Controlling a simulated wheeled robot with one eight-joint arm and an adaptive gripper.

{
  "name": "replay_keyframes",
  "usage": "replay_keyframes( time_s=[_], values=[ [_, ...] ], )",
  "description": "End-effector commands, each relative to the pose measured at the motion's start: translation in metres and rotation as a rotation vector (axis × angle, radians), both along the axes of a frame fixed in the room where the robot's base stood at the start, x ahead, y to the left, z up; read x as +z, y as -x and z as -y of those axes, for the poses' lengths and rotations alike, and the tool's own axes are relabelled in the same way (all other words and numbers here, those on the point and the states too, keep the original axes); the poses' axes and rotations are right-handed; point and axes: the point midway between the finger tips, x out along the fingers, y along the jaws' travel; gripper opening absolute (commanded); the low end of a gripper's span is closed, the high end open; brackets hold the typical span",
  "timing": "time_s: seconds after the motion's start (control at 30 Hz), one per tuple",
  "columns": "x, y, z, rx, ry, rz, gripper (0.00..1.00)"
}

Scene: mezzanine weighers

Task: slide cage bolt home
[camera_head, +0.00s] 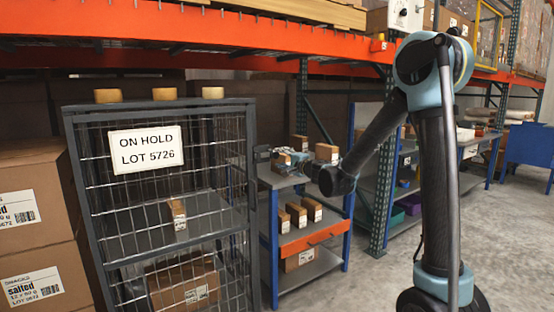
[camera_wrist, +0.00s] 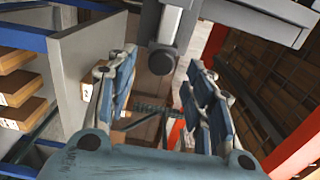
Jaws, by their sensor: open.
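The grey wire cage (camera_head: 160,190) stands left of centre in the head view, with a sign reading "ON HOLD LOT 5726" (camera_head: 146,148) on its front. My gripper (camera_head: 270,154) is at the cage's right edge, roughly level with the sign. In the wrist view my gripper (camera_wrist: 160,72) is open, its blue-grey fingers spread. A dark round-ended grey piece (camera_wrist: 161,58), apparently the bolt's handle, shows between and beyond the fingertips against grey framework. Contact cannot be told. How far the bolt is slid is not clear in either view.
A blue-framed bench (camera_head: 348,235) with small boxes stands just right of the cage, beneath my forearm. Stacked cartons (camera_head: 35,235) crowd the cage's left. An orange rack beam (camera_head: 200,32) runs overhead. Open floor (camera_head: 375,285) lies at right.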

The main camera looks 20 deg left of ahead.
Motion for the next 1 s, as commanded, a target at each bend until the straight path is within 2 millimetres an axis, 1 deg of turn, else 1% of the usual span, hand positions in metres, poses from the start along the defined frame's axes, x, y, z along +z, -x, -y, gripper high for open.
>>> replay_keyframes(
  time_s=[0.03, 0.1, 0.3, 0.5, 0.73, 0.77, 0.8, 0.87, 0.9, 0.97, 1.0],
  values=[
    [0.000, -0.006, -0.007, 0.000, 0.000, 0.000, 0.48],
    [0.000, -0.014, -0.016, 0.000, 0.000, 0.000, 0.48],
    [0.000, -0.028, -0.033, 0.000, 0.000, 0.000, 0.48],
    [0.000, -0.033, -0.039, 0.000, 0.000, 0.000, 0.48],
    [0.000, -0.034, -0.039, 0.000, 0.000, 0.000, 0.48],
    [0.000, -0.034, -0.039, 0.000, 0.000, 0.000, 0.45],
    [0.000, -0.034, -0.039, 0.000, 0.000, 0.000, 0.36],
    [0.000, -0.034, -0.039, 0.000, 0.000, 0.000, 0.23],
    [0.000, -0.034, -0.039, 0.000, 0.000, 0.000, 0.14],
    [0.000, -0.034, -0.039, 0.000, 0.000, 0.000, 0.00],
    [0.000, -0.034, -0.039, -0.001, 0.000, 0.000, 0.00]
  ],
)
